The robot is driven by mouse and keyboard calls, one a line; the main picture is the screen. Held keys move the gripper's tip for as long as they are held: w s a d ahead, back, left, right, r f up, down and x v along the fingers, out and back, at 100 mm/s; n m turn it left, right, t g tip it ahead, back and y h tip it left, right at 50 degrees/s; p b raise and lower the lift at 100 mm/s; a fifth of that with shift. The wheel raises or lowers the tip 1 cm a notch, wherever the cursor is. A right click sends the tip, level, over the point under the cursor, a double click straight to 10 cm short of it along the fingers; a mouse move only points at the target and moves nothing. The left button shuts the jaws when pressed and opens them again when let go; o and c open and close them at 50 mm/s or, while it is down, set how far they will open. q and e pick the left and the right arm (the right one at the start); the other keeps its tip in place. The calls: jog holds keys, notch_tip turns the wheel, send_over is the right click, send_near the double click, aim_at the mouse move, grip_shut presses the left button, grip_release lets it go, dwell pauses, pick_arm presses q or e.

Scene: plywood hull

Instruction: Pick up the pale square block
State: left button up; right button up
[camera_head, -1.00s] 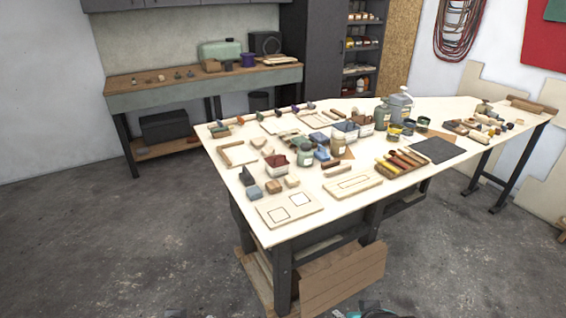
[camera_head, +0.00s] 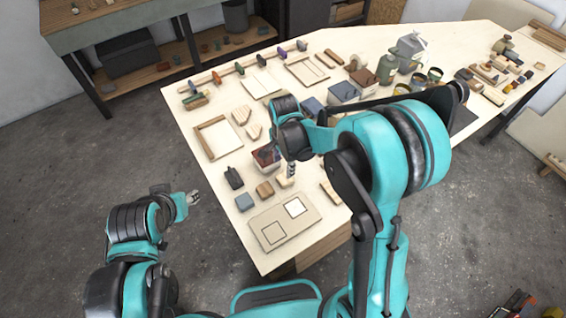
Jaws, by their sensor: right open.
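The pale square block (camera_head: 284,182) lies on the plywood table near its left front part, just right of a brown block. My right gripper (camera_head: 291,171) points down right over it, open, and hides part of the block; I cannot tell whether they touch. My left gripper (camera_head: 192,198) hangs off the table's left side over the floor, away from the blocks; its fingers are too small to read.
A brown block (camera_head: 265,190) and a grey-blue block (camera_head: 244,202) sit close by on the left. A dark red box (camera_head: 265,158) stands behind. My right arm hides much of the table's middle.

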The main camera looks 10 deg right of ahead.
aim_at(285, 178)
jog(key=f, duration=0.2)
jog(key=f+b, duration=0.1)
jog(key=f, duration=0.5)
jog(key=shift+d, duration=0.25)
jog(key=shift+c, duration=0.2)
jog(key=c, duration=0.8)
